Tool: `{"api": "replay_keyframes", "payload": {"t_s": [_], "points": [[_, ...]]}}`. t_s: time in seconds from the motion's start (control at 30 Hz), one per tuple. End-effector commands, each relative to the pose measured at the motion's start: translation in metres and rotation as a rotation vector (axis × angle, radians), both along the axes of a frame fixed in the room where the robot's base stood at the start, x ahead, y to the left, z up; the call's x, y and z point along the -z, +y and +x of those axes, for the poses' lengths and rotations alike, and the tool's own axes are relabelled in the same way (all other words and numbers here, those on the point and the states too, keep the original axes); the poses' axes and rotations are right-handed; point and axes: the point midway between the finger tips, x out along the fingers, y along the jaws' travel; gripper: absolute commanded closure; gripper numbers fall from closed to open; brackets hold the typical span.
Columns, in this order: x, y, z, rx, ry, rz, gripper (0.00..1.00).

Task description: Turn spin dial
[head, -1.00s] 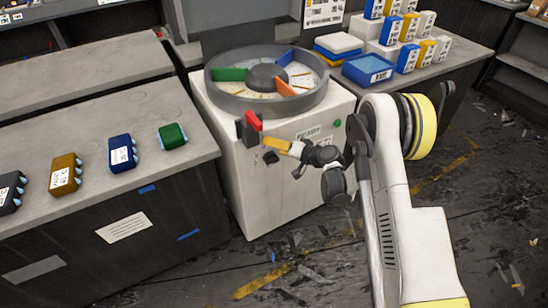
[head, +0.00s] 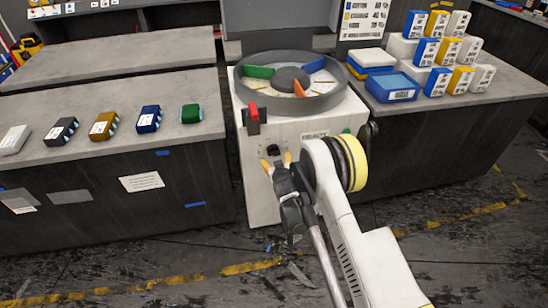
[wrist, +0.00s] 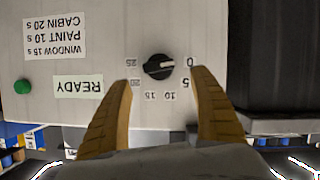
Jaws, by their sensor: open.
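The spin dial (wrist: 158,67) is a black round knob on the machine's white front panel, seen upside down in the wrist view. Its pale mark points right, toward the 0 on a scale running to 25. In the head view the dial (head: 265,142) is a small dark shape below the red-topped switch. My gripper (wrist: 162,77) is open, with one yellow finger on each side of the dial and space between. I cannot tell how far the fingertips are from the panel. In the head view my gripper (head: 276,160) is just below the dial, facing the panel.
The machine's round drum (head: 290,82) has coloured dividers. A READY sign (wrist: 78,86) and green button (wrist: 22,87) are on the panel. The red-topped switch (head: 253,118) sticks out above the dial. Benches with coloured blocks (head: 148,118) and boxes (head: 391,87) stand either side.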

Motion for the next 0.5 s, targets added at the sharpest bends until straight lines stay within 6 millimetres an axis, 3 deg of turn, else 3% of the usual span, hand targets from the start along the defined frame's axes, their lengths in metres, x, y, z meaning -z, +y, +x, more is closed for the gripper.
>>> {"api": "replay_keyframes", "payload": {"t_s": [0.2, 0.5], "points": [[0.019, 0.007, 0.038, 0.001, 0.000, -0.002, 0.28], [0.025, 0.012, 0.058, 0.000, 0.001, 0.000, 0.28]]}}
